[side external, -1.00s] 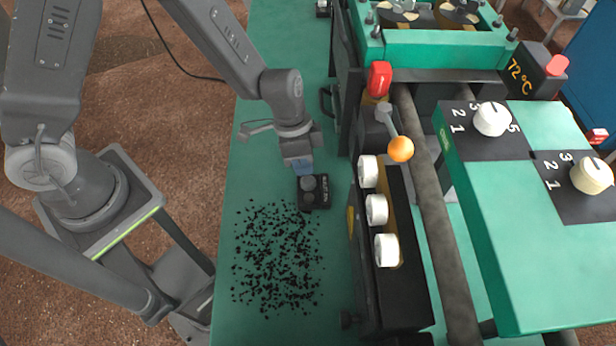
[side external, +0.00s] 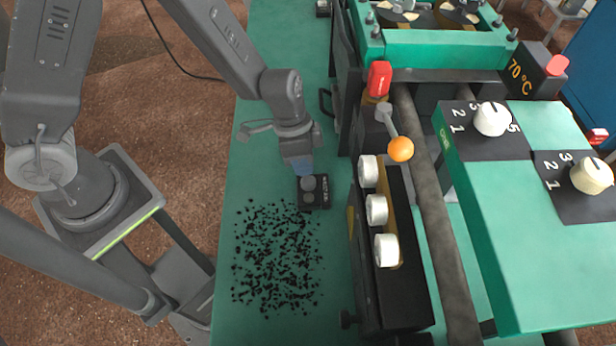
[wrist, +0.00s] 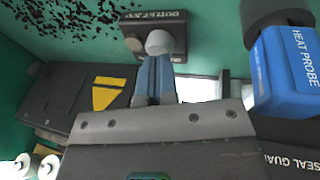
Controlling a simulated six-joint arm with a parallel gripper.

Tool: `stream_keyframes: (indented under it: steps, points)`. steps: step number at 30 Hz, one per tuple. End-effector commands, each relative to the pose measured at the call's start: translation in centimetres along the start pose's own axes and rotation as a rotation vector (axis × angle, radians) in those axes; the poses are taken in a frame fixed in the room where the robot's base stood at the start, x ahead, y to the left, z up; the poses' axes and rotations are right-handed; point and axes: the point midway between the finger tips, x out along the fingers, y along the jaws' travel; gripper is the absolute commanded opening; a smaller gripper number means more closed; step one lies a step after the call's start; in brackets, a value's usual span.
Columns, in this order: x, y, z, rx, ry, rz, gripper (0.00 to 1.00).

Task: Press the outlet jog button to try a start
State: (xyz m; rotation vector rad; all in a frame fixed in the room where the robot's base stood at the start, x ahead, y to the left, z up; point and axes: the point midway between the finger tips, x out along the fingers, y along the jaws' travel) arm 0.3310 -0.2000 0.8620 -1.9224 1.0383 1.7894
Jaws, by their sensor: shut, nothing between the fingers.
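The outlet jog box (side external: 320,190) is a small black box on the green table, with two round grey buttons on top. In the wrist view the box (wrist: 178,32) carries a label that reads as OUTLET JOG. One pale button (wrist: 159,42) is right at my fingertips, and a darker button (wrist: 133,44) sits to its left. My gripper (side external: 305,172) points down over the button at the far end of the box. Its blue fingers (wrist: 156,60) are shut and empty. I cannot tell whether the fingertips touch the button.
Black crumbs (side external: 277,258) are scattered on the table in front of the box. A black unit with white knobs (side external: 377,210) and an orange-tipped lever (side external: 400,149) stand to the right. A blue heat probe (wrist: 285,70) is at the right of the wrist view. A display (side external: 520,72) reads 70 °C.

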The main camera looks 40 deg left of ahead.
Motion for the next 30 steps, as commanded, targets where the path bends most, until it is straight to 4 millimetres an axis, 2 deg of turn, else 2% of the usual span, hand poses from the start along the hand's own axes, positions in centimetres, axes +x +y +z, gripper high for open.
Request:
stream_keyframes:
  steps: [13, 30]
  points:
    - [0.1, 0.0, 0.0, 0.000, 0.000, 0.000, 0.00]
    - [1.7, -0.4, 0.3, 0.000, -0.001, 0.001, 0.00]
